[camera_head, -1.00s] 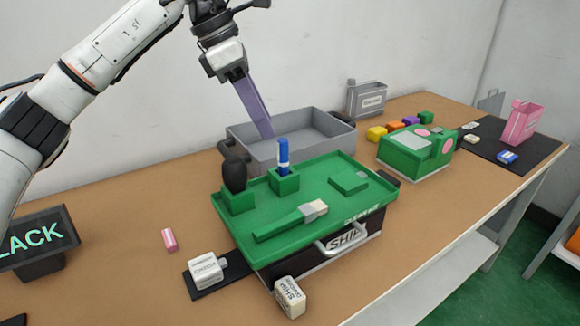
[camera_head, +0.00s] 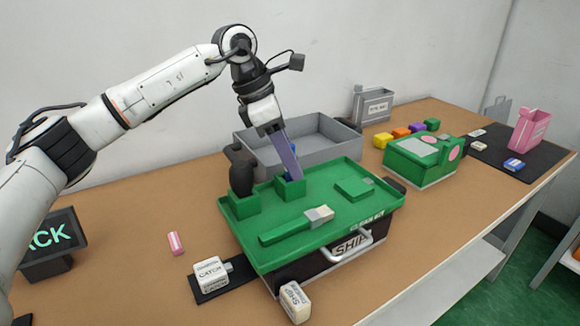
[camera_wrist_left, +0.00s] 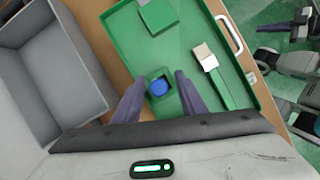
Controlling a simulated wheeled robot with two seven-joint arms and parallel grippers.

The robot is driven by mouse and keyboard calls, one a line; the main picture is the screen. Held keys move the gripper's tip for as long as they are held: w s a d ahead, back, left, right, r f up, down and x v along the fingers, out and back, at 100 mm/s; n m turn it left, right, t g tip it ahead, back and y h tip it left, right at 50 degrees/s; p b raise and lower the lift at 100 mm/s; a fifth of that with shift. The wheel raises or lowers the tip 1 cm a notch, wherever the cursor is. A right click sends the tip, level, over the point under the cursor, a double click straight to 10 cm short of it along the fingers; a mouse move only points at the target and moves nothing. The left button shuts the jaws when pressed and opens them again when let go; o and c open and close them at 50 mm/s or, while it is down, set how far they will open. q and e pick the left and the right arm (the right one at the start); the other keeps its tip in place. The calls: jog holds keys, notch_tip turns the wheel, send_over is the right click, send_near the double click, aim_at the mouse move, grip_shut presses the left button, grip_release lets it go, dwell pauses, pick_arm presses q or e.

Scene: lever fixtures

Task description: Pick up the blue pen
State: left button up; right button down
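The blue pen (camera_wrist_left: 158,88) stands upright in a green square holder (camera_head: 290,190) on the green tray top. In the wrist view I see its round blue end from above. My left gripper (camera_head: 295,177) points down over the holder. Its two purple fingers (camera_wrist_left: 158,80) are apart, one on each side of the pen, with gaps showing. In the head view the fingers hide most of the pen; only a sliver of blue shows beside them. Purple and grey parts at the right edge of the wrist view may be my right gripper; its state is unclear.
A dark egg-shaped object (camera_head: 241,178) stands in a holder just left of the pen. A brush (camera_head: 318,214) lies on the green tray (camera_head: 350,222). A grey open bin (camera_head: 335,130) is behind. A green box (camera_head: 420,160) stands to the right.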

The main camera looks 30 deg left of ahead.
pick_arm(q)
grip_shut()
